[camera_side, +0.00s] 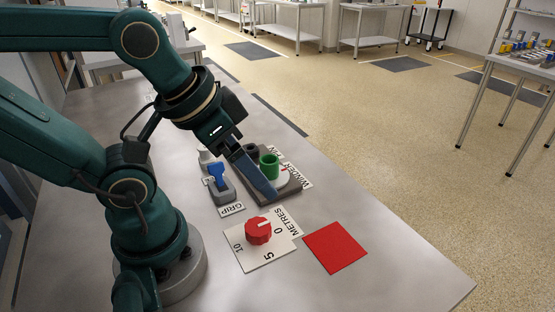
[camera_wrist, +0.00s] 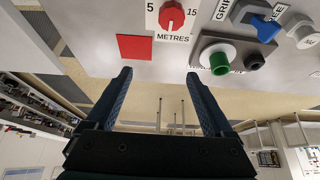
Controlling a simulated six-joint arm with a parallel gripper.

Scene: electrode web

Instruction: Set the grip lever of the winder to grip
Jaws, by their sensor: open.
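The grip lever has a blue handle (camera_side: 217,172) on a grey base (camera_side: 224,191), beside the winder. A GRIP label (camera_side: 231,210) lies at its near end. In the wrist view the blue handle (camera_wrist: 264,27) shows at the upper right, between the GRIP label (camera_wrist: 221,9) and a label ending in "EE" (camera_wrist: 277,11). I cannot tell surely which way it is set. The winder (camera_side: 284,186) has a green cylinder (camera_side: 269,163) on a white disc. My gripper (camera_side: 266,190) is open, empty and tilted in front of the winder in the side view, apart from the lever.
A red dial (camera_side: 257,230) on a white METRES plate (camera_side: 264,256) and a red square (camera_side: 335,247) lie on the near table. A dark knob (camera_wrist: 254,61) stands next to the green cylinder. The tabletop (camera_side: 400,275) at the near right is clear.

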